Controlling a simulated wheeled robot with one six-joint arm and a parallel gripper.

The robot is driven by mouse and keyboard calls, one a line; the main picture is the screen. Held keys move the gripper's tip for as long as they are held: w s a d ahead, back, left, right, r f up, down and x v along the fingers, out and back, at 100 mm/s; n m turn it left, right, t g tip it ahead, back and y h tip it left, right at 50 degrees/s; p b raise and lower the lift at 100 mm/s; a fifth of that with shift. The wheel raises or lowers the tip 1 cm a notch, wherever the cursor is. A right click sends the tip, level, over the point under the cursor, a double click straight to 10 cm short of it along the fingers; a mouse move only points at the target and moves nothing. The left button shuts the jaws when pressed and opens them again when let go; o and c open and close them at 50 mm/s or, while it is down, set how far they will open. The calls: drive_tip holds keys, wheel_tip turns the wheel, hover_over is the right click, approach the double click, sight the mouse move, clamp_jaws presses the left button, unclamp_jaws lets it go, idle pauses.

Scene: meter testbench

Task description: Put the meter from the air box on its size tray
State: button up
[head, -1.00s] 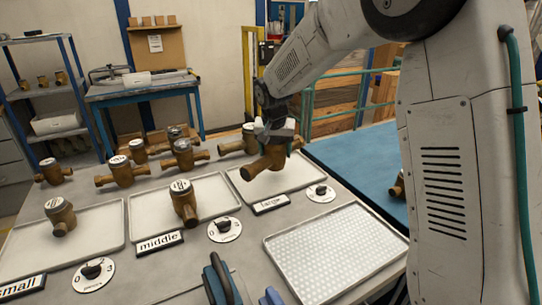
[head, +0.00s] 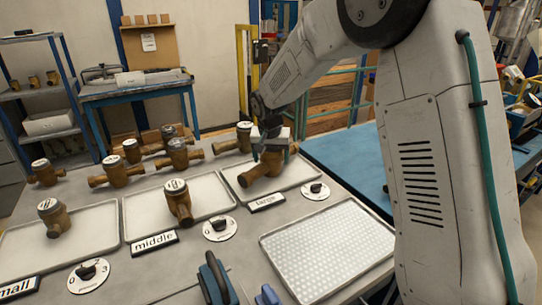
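My gripper (head: 272,146) points down at the large tray and is shut on a brass meter (head: 260,172), around its upper part. The meter's lower body shows below the fingers; its top is mostly hidden by the gripper. The meter is over the large tray (head: 296,185), its near end low; whether it touches the tray surface I cannot tell. The label "large" (head: 266,201) lies at that tray's front. The middle tray (head: 146,208) holds one upright meter (head: 178,201). The small tray (head: 98,238) holds another meter (head: 54,217).
Several brass meters (head: 116,171) stand behind the trays. An empty tray with a dotted white surface (head: 325,248) lies at the front right. Round dials (head: 220,229) sit in front of the trays. A blue-handled tool (head: 214,280) is at the front edge. A blue surface (head: 345,160) adjoins at right.

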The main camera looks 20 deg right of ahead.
drive_tip(key=shift+o, duration=0.3)
drive_tip(key=shift+r, duration=0.15)
drive_tip(key=v, duration=1.1)
drive_tip(key=shift+r, duration=0.4)
drive_tip(key=s+d+r+n+g, duration=0.1)
drive_tip(key=s+d+r, duration=0.15)
drive_tip(key=s, duration=0.85)
drive_tip(key=s+d+r+n, duration=0.1)
drive_tip(key=s+r, duration=0.2)
drive_tip(key=s, duration=0.8)
drive_tip(key=s+f+n+y, duration=0.1)
drive_tip(key=s+f, duration=0.3)
drive_tip(key=s, duration=1.4)
drive_tip(key=shift+s+d+n+g, duration=0.35)
drive_tip(key=shift+d+n+g, duration=0.05)
drive_tip(key=shift+n, duration=0.5)
